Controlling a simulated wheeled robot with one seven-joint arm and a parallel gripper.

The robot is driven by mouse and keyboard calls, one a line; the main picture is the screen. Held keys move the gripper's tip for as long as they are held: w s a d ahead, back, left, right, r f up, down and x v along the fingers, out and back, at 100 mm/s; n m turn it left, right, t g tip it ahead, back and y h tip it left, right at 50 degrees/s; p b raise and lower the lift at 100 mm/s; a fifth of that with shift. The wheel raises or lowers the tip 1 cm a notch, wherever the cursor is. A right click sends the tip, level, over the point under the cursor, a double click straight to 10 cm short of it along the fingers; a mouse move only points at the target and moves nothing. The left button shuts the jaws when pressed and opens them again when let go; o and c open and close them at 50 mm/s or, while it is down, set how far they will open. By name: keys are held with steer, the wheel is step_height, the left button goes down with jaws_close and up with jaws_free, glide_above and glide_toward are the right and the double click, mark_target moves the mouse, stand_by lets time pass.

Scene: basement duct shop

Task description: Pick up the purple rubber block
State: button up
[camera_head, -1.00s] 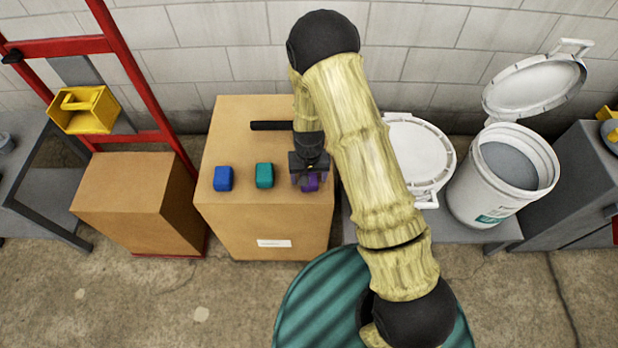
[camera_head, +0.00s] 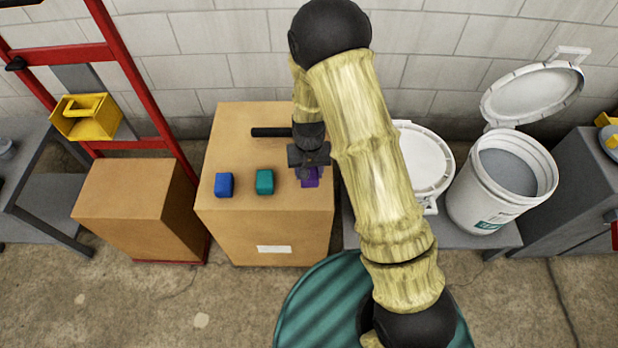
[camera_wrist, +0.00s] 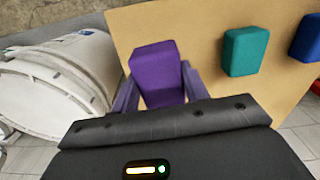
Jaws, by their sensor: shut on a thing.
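The purple rubber block (camera_head: 311,179) is at the right side of a cardboard box top (camera_head: 230,150). My gripper (camera_head: 309,172) comes from above and is shut on it. In the wrist view, the purple block (camera_wrist: 157,72) sits between the two purplish fingers of my gripper (camera_wrist: 158,88), one on each side. The block appears raised a little above the box top. My gripper hides part of it in the head view.
A teal block (camera_head: 264,181) and a blue block (camera_head: 224,185) stand on the box, left of the purple one. A dark bar (camera_head: 270,132) lies behind them. A white lidded bucket (camera_head: 425,160) is close on the right, with an open bucket (camera_head: 480,190) beyond.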

step_height(320, 180, up, 4)
steer(key=shift+f, duration=0.1)
stand_by(0.5)
